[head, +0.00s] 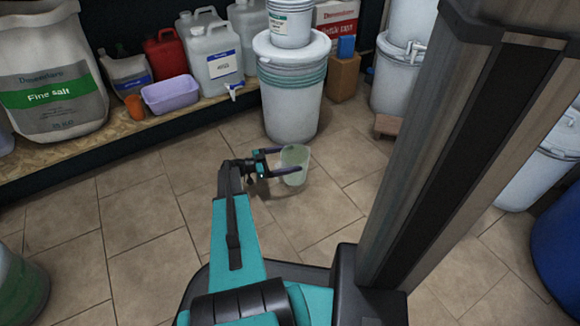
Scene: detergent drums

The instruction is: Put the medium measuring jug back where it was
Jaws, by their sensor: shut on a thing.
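A pale, see-through greenish jug (293,165) is between the fingers of my gripper (284,163), in front of the large white drum. My gripper is shut on it, one finger on the far side and one on the near side. The jug appears held above the tiled floor, with a faint shadow beside it. I cannot tell its size against other jugs, and no other measuring jug is clearly in view.
A wooden shelf (75,153) at the left bears a salt bag (52,68), a lilac tub (170,95), an orange cup (134,106) and jerrycans. A white drum (291,95) with a smaller bucket (289,20) on its lid stands behind the jug.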

